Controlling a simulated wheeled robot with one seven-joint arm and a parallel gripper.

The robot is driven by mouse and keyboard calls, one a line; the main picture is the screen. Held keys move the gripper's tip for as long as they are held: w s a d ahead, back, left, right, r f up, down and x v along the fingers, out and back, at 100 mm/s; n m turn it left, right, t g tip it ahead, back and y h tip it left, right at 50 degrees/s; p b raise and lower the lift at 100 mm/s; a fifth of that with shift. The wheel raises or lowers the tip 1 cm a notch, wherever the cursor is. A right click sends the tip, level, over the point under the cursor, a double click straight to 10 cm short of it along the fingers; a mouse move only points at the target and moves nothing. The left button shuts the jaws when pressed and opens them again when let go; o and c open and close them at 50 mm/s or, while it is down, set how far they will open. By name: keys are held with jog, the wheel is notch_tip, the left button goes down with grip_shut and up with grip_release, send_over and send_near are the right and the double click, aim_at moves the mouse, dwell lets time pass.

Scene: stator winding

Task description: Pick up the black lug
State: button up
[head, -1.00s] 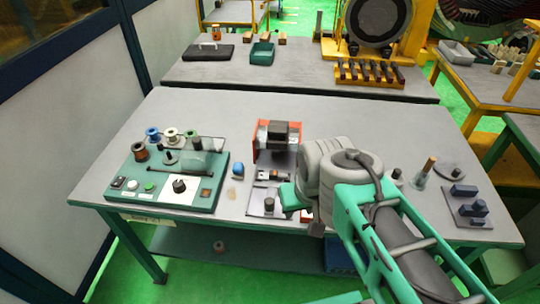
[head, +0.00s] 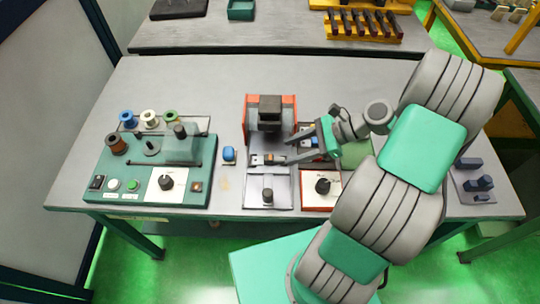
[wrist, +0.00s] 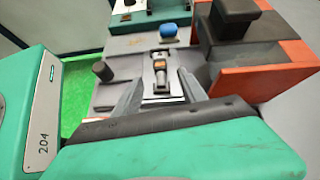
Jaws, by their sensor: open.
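A small dark piece with an orange-brown patch (head: 268,159), which looks like the black lug, sits on a light metal fixture in front of the orange-and-black machine. It also shows in the wrist view (wrist: 160,74), between my fingertips in the picture. It is too small to make out its exact shape. My gripper (head: 289,149) is open and empty, just right of this piece in the head view, with its fingers pointing left toward it. In the wrist view, my two grey fingers (wrist: 158,88) stand apart on either side of the piece. I cannot tell whether they touch it.
The orange-and-black machine (head: 270,114) stands close behind the fixture. A grey plate with a black knob (head: 267,195) is in front. A blue piece (head: 229,153) and a teal control panel with spools (head: 140,188) are left. A red-edged box with a knob (head: 322,186) is right.

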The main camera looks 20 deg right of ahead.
aim_at(272, 157)
jog(key=shift+s+d+m+t+y, duration=0.15)
jog(key=shift+d+m+t+y, duration=0.15)
jog(key=shift+m, duration=0.4)
jog(key=shift+a+f, duration=0.15)
jog(key=shift+a, duration=0.2)
jog(key=p+x, duration=0.1)
jog(key=x, duration=0.6)
grip_shut()
